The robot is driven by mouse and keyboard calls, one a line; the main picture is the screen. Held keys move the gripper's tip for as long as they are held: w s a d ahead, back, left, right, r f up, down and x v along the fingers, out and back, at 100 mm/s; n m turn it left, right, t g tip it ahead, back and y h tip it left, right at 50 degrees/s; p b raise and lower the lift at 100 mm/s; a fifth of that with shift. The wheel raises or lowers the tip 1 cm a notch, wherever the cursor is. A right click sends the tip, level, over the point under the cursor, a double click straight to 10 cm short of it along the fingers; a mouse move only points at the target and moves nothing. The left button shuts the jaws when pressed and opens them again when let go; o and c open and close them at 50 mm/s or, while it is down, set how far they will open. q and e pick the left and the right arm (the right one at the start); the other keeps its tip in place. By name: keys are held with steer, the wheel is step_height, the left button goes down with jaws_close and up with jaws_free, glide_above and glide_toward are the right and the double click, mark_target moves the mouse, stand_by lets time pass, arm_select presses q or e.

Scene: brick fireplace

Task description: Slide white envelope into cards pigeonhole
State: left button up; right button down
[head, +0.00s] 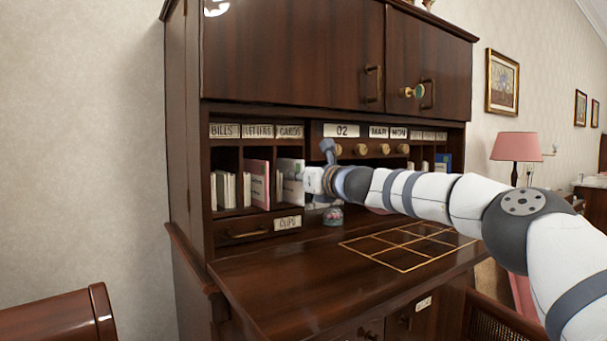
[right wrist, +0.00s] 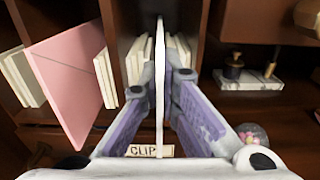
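The white envelope (right wrist: 159,60) stands upright, edge-on to the right wrist view, between the two fingers of my right gripper (right wrist: 161,85). My right gripper is shut on it. In the head view the envelope (head: 290,186) is at the mouth of the cards pigeonhole, below the CARDS label (head: 289,131). Its far end points into the compartment, between white cards (right wrist: 137,62) on either side. How deep it reaches is hard to tell. In the head view my right gripper (head: 309,184) is just right of the envelope, partly hidden. My left gripper is not in view.
A pink envelope (right wrist: 72,80) sticks out of the letters pigeonhole to the left. A glass paperweight (right wrist: 252,135) and a small stand with dark stamps (right wrist: 248,82) are to the right. The CLIPS drawer (head: 252,232) lies below. The desk top (head: 290,285) has free room.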

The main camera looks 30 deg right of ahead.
steer(key=shift+w+a+r, duration=0.15)
steer(key=shift+w, duration=0.35)
steer(key=c, duration=1.7)
jaws_free()
steer(key=shift+s+d+f, duration=0.2)
steer(key=shift+s+f, duration=0.2)
steer(key=shift+f, duration=0.15)
steer(key=s, duration=0.3)
steer(key=s+d, duration=0.1)
steer(key=s, duration=0.3)
steer(key=s+r, duration=0.1)
steer(key=s, duration=0.3)
steer(key=shift+s+d, duration=0.1)
steer(key=shift+d, duration=0.05)
